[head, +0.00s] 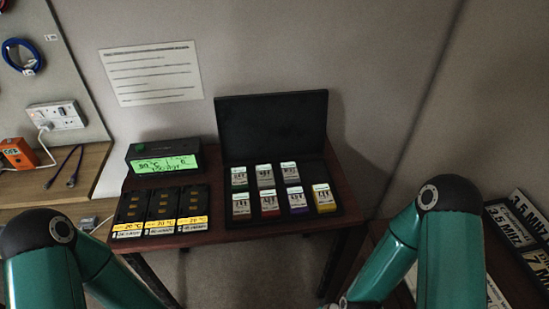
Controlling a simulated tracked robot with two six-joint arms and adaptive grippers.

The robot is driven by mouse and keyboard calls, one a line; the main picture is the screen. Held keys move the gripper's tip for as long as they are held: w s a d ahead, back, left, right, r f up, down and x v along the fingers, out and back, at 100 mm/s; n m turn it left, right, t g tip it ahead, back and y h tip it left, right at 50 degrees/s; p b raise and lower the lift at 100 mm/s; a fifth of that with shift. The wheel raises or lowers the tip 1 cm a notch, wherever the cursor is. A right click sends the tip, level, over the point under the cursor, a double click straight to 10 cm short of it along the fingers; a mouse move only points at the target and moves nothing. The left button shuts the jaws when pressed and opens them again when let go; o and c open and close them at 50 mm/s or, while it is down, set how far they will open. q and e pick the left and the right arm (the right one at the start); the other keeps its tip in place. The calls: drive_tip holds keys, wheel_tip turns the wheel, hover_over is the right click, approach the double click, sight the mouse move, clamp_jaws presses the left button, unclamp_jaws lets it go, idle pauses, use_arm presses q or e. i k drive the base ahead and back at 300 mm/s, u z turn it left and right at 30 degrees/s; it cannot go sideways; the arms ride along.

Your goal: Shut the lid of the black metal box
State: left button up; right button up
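The black metal box (316,171) stands open on the right part of a small dark red-brown table. Its flat black lid (271,124) stands nearly upright along the back edge of the box, close to the wall. Several small cartridges (265,175) with pale labels sit in two rows in the box; those in the front row have coloured lower ends. My two teal arms show at the lower left and lower right, in front of the table. Both grippers are out of the picture, and neither arm is seen touching the box.
A black device with a green lit display (165,163) stands left of the box. Three black units with yellow labels (161,212) lie in front of it. Number plates (518,222) lie at the far right. The space above the box is clear.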

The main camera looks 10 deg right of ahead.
sight(253, 128)
drive_tip(key=u, duration=0.05)
drive_tip(key=k, duration=1)
drive_tip(key=u, duration=0.35)
drive_tip(key=i, duration=0.7)
drive_tip(key=u, duration=0.25)
